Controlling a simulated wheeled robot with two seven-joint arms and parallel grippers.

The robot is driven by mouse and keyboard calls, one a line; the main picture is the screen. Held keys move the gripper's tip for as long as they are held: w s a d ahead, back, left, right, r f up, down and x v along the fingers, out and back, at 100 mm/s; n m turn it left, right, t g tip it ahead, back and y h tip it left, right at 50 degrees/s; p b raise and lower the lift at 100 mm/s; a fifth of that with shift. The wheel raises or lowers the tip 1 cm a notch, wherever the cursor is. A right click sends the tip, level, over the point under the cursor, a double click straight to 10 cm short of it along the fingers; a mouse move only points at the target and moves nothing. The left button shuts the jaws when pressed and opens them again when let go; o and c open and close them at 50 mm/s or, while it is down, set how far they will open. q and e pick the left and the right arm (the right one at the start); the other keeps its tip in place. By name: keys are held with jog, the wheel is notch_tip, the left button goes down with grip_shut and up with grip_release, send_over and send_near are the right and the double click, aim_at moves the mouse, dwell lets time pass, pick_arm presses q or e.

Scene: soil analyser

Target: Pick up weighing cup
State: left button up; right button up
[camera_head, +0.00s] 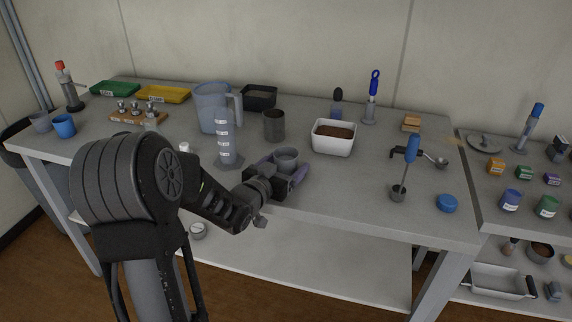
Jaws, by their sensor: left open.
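A small grey cup (286,159), which looks like the weighing cup, stands on the table near its front middle. My left gripper (284,168) reaches in from the left at table height. Its fingers are open, one on each side of the cup as seen from the head. Whether they touch the cup cannot be told. The lower part of the cup is partly hidden by the gripper. My right gripper is not in view.
A graduated cylinder (225,140) and a large jug (212,105) stand left of the gripper. A metal beaker (274,126) stands behind the cup, and a white soil tub (333,139) is to its right.

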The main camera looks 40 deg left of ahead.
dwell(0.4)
pick_arm(q)
jog(key=c, duration=1.3)
jog(key=shift+r, duration=0.2)
jog(key=shift+r+p, duration=0.75)
jog(key=shift+r, duration=4.05)
